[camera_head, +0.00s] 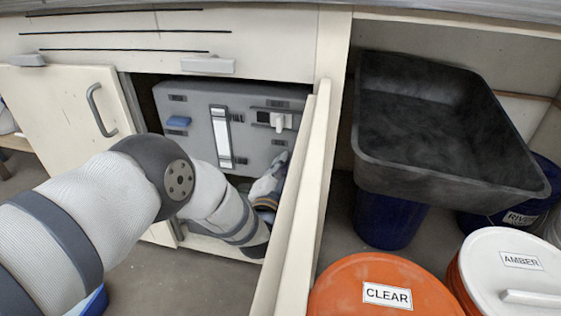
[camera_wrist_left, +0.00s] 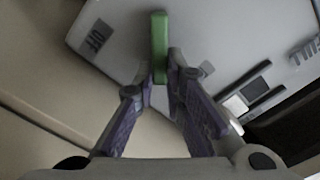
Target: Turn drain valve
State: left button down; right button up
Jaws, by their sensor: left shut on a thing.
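A green valve handle (camera_wrist_left: 159,35) stands out from a grey panel in the left wrist view. My left gripper (camera_wrist_left: 160,74) is shut on it, one finger on each side. In the head view my left arm reaches into the open cabinet, and my left gripper (camera_head: 268,187) is at the lower right of the grey unit (camera_head: 188,98). The handle is hidden there. In the wrist view an OFF label (camera_wrist_left: 97,38) is left of the handle, and a partly cut-off label (camera_wrist_left: 304,48) is at the right edge. My right gripper is not in view.
An open cabinet door (camera_head: 301,200) stands close to the right of my left arm. Another door (camera_head: 62,105) is at the left. A black tub (camera_head: 440,165) sits above blue buckets (camera_head: 388,220). An orange-lidded CLEAR bucket (camera_head: 385,272) and a white-lidded AMBER bucket (camera_head: 500,274) are front right.

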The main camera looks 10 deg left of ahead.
pick_arm(q)
jog(key=shift+d+f+m, duration=0.1)
jog(key=shift+f+m, duration=0.2)
jog(key=shift+m, duration=1.1)
jog(key=shift+d+f+m, duration=0.1)
jog(key=shift+f+m, duration=0.15)
jog(key=shift+m, duration=1.15)
jog(key=shift+d+f+m, duration=0.1)
jog(key=shift+f+m, duration=0.2)
jog(key=shift+m, duration=1.1)
jog(key=shift+a+b, duration=0.1)
jog(key=shift+b, duration=0.2)
jog(key=c, duration=1.7)
grip_release()
jog(key=shift+o, duration=0.2)
jog(key=shift+m, duration=0.3)
